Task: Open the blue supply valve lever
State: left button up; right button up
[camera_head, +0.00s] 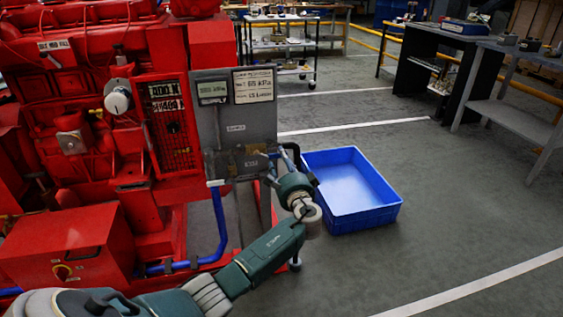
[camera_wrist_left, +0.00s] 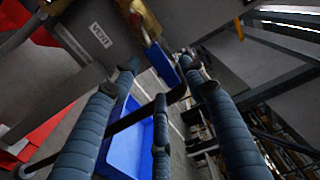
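The blue supply valve lever (camera_wrist_left: 161,63) hangs below a brass valve body (camera_wrist_left: 143,16) at the top middle of the left wrist view. My left gripper (camera_wrist_left: 160,75) has its blue-grey fingers spread apart. The lever shows in the gap between the fingertips, and I cannot tell whether any finger touches it. In the head view my left gripper (camera_head: 284,155) is at the lower right edge of the grey panel (camera_head: 232,130). The lever is too small or hidden to make out there. My right gripper is not in view.
The red pumpset (camera_head: 80,110) fills the left side, with a blue pipe (camera_head: 220,225) below the panel. A blue bin (camera_head: 385,215) stands on the floor right of my gripper. A "VENT" label (camera_wrist_left: 100,35) is near the valve. Benches (camera_head: 520,115) stand at the right.

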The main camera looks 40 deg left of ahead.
pick_arm(q)
jog(key=shift+s+r, duration=0.1)
jog(key=v, duration=1.2)
